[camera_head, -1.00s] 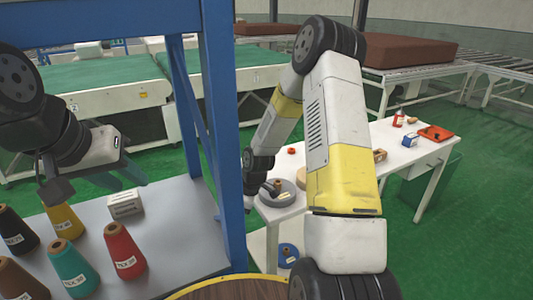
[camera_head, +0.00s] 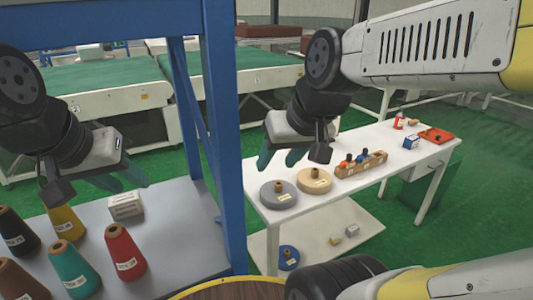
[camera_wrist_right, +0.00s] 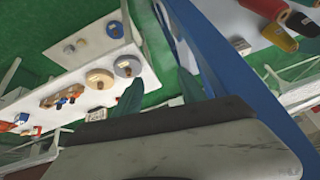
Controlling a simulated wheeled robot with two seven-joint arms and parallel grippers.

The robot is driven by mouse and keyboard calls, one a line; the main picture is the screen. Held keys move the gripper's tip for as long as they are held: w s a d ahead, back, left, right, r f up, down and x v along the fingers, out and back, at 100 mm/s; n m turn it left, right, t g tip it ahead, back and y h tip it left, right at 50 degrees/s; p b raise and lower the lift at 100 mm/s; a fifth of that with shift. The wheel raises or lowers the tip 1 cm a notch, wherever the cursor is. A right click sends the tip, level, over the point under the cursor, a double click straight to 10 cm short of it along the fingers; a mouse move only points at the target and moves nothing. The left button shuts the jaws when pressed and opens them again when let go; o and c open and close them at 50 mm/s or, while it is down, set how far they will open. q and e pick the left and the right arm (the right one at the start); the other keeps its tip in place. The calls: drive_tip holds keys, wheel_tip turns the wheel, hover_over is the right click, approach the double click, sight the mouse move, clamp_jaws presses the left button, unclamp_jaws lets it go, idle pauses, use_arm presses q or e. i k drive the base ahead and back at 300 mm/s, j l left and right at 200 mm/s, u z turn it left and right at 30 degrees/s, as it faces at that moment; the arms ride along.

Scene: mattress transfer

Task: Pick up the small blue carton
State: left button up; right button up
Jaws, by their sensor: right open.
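The small blue carton (camera_head: 411,142), with a white part, stands on the white table (camera_head: 395,160) toward its right end, left of an orange-red tray. My right gripper (camera_head: 281,158) is open and empty above the left end of this table, well to the left of the carton. Its green fingers (camera_wrist_right: 155,95) show apart in the right wrist view, with nothing between them.
The white table carries a grey disc (camera_head: 278,195), a tan disc (camera_head: 314,181), a wooden holder (camera_head: 362,166), a red bottle (camera_head: 398,122) and the orange-red tray (camera_head: 436,135). A blue post (camera_head: 224,130) stands between the table and the grey shelf (camera_head: 180,225) with thread cones.

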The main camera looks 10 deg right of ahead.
sight(411, 142)
drive_tip(key=k+l, duration=0.25)
drive_tip(key=k, duration=0.15)
drive_tip(key=k+l, duration=0.2)
drive_tip(key=k, duration=0.25)
drive_tip(key=k+l, duration=0.25)
drive_tip(key=k, duration=0.15)
drive_tip(key=k+l, duration=0.25)
drive_tip(key=k, duration=0.15)
drive_tip(key=z, duration=1.1)
drive_tip(key=i+l+u, duration=0.3)
drive_tip(key=i+l, duration=0.15)
drive_tip(key=i, duration=0.75)
drive_tip(key=i+l+u, duration=0.3)
drive_tip(key=i+l, duration=0.45)
drive_tip(key=i, duration=0.4)
drive_tip(key=i+l+u, duration=0.3)
drive_tip(key=i+l, duration=0.7)
